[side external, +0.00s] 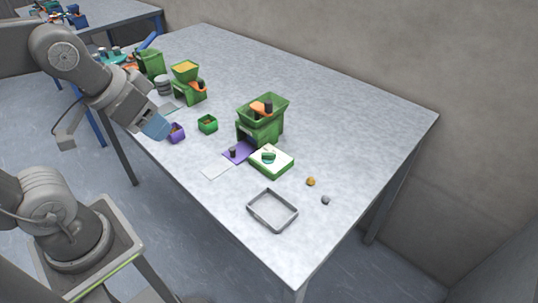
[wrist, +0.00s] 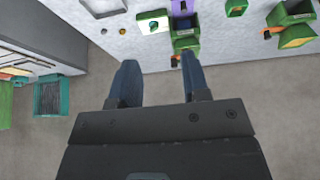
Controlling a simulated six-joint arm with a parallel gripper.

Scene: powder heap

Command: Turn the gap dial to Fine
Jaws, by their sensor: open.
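A green machine with a wide hopper (side external: 262,122) stands near the middle of the table, an orange and black part at its top. It also shows in the wrist view (wrist: 186,42). A white and green box (side external: 271,161) with a teal-green round piece on top sits at its front; it also shows in the wrist view (wrist: 152,23). I cannot tell which part is the gap dial, and no Fine mark is readable. My gripper (side external: 156,127) is by the table's left edge, away from the machine. In the wrist view its blue fingers (wrist: 161,80) are spread and empty.
A purple cup (side external: 176,133), a small green cup (side external: 208,124) and a smaller green hopper unit (side external: 187,83) are near my gripper. A purple plate (side external: 238,152), grey tray (side external: 272,210), yellow ball (side external: 311,181) and grey ball (side external: 325,200) lie nearer the front. The table's right side is clear.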

